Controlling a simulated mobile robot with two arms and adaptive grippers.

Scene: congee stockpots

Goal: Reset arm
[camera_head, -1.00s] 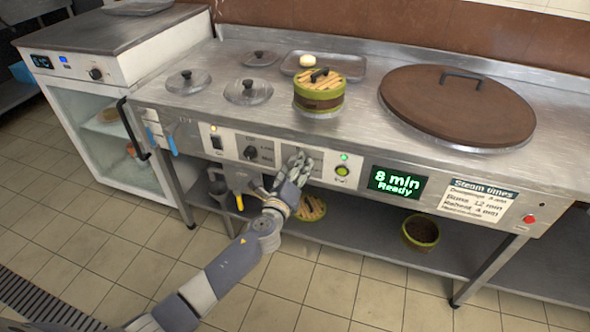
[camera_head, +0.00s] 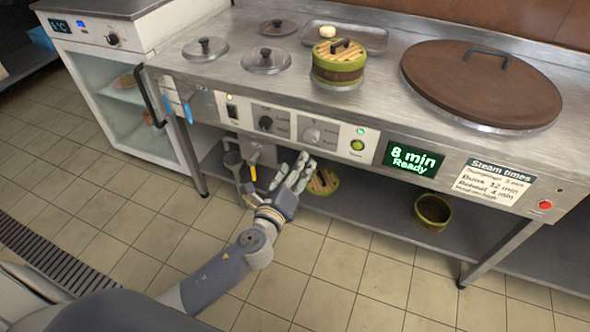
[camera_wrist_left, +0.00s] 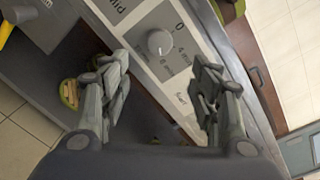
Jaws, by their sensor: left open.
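My left gripper (camera_head: 293,172) is in front of the counter, just below the control panel (camera_head: 290,124), in the head view. Its two fingers are spread and nothing is between them. In the left wrist view the open fingers (camera_wrist_left: 160,95) frame the panel's edge, with a grey timer knob (camera_wrist_left: 160,42) beyond them. The same knob (camera_head: 311,134) shows above the gripper in the head view. My right gripper is in neither view.
A green-banded steamer basket (camera_head: 338,66), a large brown lid (camera_head: 480,84) and small pot lids (camera_head: 265,61) are on the counter. A display (camera_head: 413,158) reads "8 min Ready". A basket (camera_head: 432,212) sits on the lower shelf (camera_head: 375,212). Floor (camera_head: 340,265) in front is clear.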

